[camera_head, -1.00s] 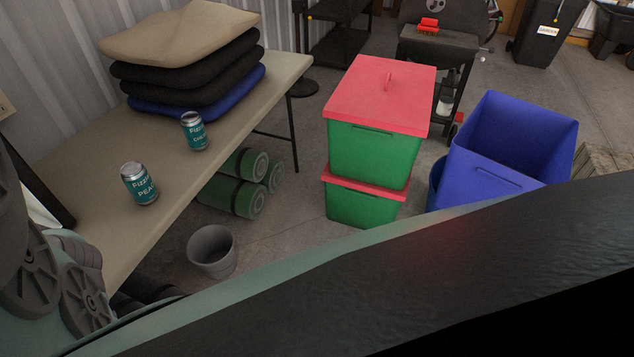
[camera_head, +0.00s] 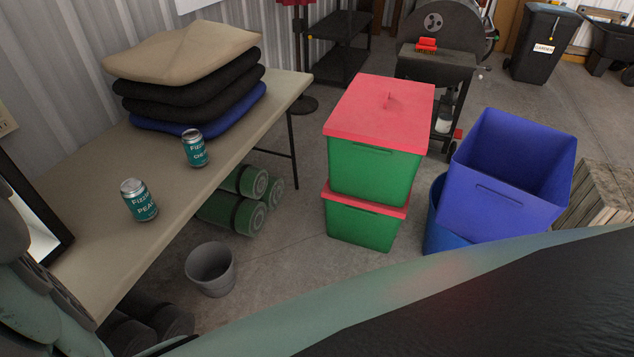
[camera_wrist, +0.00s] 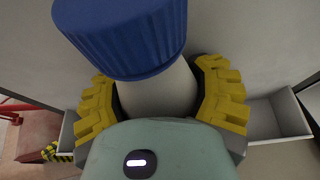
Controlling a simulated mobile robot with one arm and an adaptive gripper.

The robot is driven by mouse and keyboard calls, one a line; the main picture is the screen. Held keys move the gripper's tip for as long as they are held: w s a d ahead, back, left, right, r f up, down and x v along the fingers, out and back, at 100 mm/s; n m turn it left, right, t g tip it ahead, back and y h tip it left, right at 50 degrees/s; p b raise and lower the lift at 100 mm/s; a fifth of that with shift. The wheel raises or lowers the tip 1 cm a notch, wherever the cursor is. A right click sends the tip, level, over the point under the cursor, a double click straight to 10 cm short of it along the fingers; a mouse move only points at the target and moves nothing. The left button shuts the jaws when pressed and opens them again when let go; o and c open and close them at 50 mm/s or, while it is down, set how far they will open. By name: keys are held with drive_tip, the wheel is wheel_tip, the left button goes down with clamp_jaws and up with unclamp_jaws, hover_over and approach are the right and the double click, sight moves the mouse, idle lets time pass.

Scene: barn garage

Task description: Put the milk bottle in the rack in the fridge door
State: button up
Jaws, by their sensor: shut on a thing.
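In the wrist view, the milk bottle (camera_wrist: 160,95) has a ribbed blue cap (camera_wrist: 122,38) and a pale neck. My gripper (camera_wrist: 158,88) has its yellow ridged fingers on both sides of the neck and is shut on it. The cap leans up and left in the picture; the bottle's lower body is hidden behind the gripper. A pale panel, perhaps the fridge door, fills the background. A grey, open-topped tray (camera_wrist: 281,117), possibly the door rack, shows at the right, and its left part shows beyond the left finger. The head view shows neither the bottle nor the fridge.
In the head view, a table (camera_head: 105,235) holds two cans and stacked cushions. My own dark and green body parts cover the lower edge.

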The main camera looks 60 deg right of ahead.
wheel_tip(320, 180, down, 2)
drive_tip(key=shift+w+f, duration=0.1)
drive_tip(key=shift+f, duration=0.15)
drive_tip(key=shift+a+f, duration=0.15)
drive_tip(key=shift+f, duration=0.3)
drive_tip(key=o, duration=1.4)
drive_tip(key=shift+f, duration=0.15)
drive_tip(key=shift+o, duration=0.2)
